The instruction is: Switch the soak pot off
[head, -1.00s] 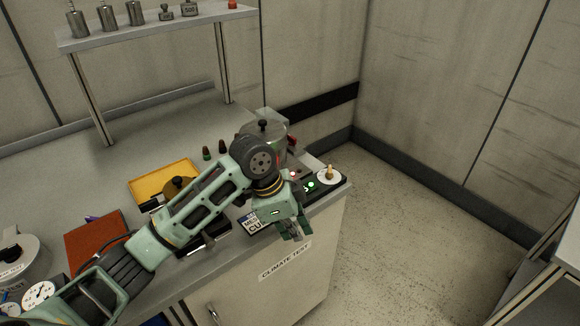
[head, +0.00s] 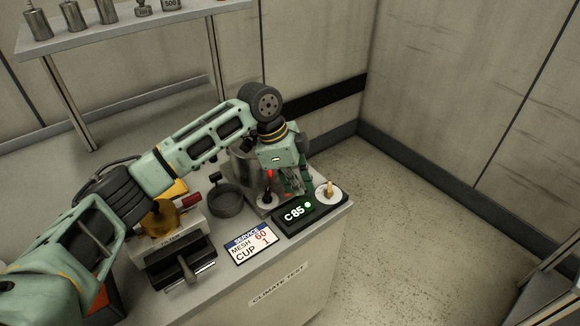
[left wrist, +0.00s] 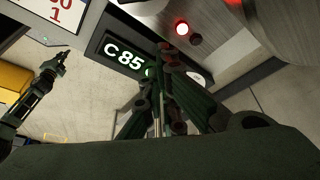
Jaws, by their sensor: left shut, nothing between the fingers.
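The soak pot appears to be the grey metal vessel (head: 240,167) at the back of the bench corner, partly hidden behind my left arm. A red light (head: 269,173) glows at its base; it also glows in the left wrist view (left wrist: 182,28), with a small dark round part (left wrist: 195,40) beside it. In front is a black display (head: 295,213) reading C85 with a green light. Right of it is a white dial (head: 338,197) with a brass knob (head: 330,187). My left gripper (head: 304,190) is shut and empty, just above and behind the display, left of the dial.
A service card (head: 251,243) lies left of the display. In the left wrist view, what looks like my right gripper (left wrist: 60,64) is off to the left. Bare floor lies right of the bench.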

